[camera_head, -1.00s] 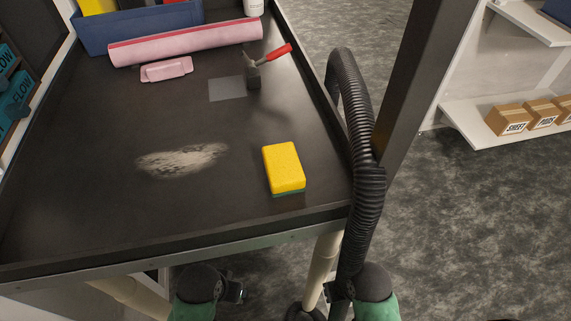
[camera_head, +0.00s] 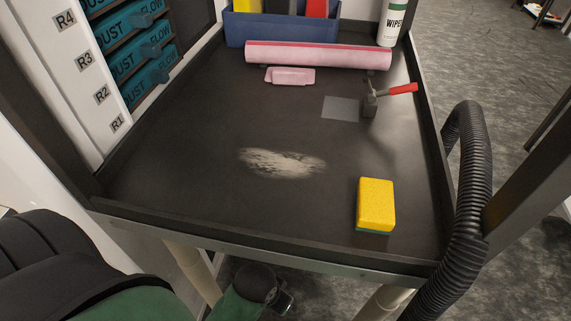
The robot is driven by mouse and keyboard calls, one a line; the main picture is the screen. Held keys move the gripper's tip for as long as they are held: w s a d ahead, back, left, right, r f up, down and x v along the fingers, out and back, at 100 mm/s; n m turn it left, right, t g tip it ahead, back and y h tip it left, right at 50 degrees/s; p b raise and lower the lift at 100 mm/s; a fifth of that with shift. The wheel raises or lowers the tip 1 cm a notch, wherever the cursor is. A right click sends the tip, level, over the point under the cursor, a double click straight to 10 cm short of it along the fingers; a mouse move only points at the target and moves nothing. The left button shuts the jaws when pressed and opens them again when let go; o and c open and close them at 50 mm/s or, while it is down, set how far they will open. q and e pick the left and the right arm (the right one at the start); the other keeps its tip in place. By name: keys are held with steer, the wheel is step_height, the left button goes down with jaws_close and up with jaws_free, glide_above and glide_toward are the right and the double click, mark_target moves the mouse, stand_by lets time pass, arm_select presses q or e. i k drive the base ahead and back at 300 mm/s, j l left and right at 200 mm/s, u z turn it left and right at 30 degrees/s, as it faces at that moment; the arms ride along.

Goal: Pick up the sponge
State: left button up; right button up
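The sponge (camera_head: 376,203) is a yellow block with a green layer underneath. It lies flat on the dark bench top (camera_head: 200,150), near the front right corner, with no gripper near it. A dark rounded end of my arm shows below the bench's front edge, and a large black and green part of my arm fills the lower left. I see no fingers of either gripper.
A pale powder patch (camera_head: 282,163) lies left of the sponge. Behind are a red-handled tool (camera_head: 372,100), a grey square (camera_head: 341,108), a pink block (camera_head: 290,75), a pink roll (camera_head: 318,55), a blue bin (camera_head: 275,30) and a wipes bottle (camera_head: 392,22). A black hose (camera_head: 470,190) runs along the right.

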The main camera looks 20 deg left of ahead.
mark_target(375, 212)
steer(key=i+l+u, duration=0.2)
steer(key=l, duration=0.25)
steer(key=k+l+u, duration=0.1)
steer(key=l+u, duration=0.15)
steer(key=l, duration=0.15)
steer(key=l+u, duration=0.2)
steer(key=l, duration=0.3)
steer(key=l+u, duration=0.25)
steer(key=l, duration=0.2)
steer(key=l+u, duration=0.2)
steer(key=l, duration=0.25)
steer(key=k+l+u, duration=0.25)
steer(key=l, duration=0.15)
steer(key=l+u, duration=0.2)
steer(key=l, duration=0.25)
steer(key=k+l+u, duration=0.2)
steer(key=l, duration=0.15)
